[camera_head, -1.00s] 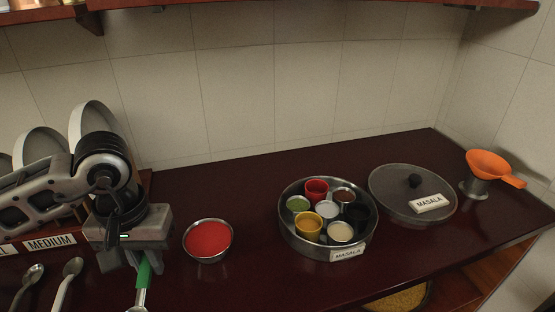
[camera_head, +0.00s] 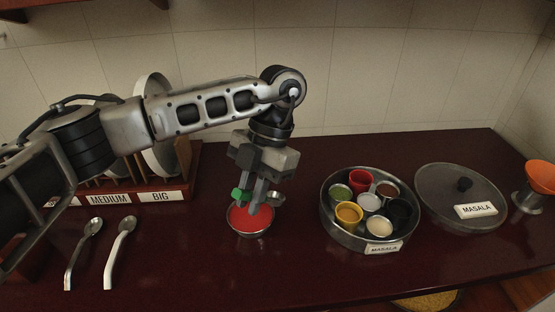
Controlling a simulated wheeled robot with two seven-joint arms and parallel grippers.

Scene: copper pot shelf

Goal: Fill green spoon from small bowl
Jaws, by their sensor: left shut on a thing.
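My left gripper (camera_head: 256,197) is shut on the green-handled spoon (camera_head: 240,194) and hangs over the small bowl. The spoon's green handle end shows at the left of the fingers, and a small metal part, seemingly its bowl end (camera_head: 276,197), shows at the right. The small metal bowl (camera_head: 250,235) stands on the counter with red powder in it. The gripper's fingers hide part of the bowl's far side. I cannot tell whether the spoon touches the powder. My right gripper is not in view.
A round masala tin (camera_head: 333,231) with several coloured cups stands right of the bowl. Its grey lid (camera_head: 450,188) lies farther right, near an orange funnel (camera_head: 541,176). Two spoons (camera_head: 82,250) (camera_head: 119,250) lie at the left front. A plate rack (camera_head: 188,178) stands behind my arm.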

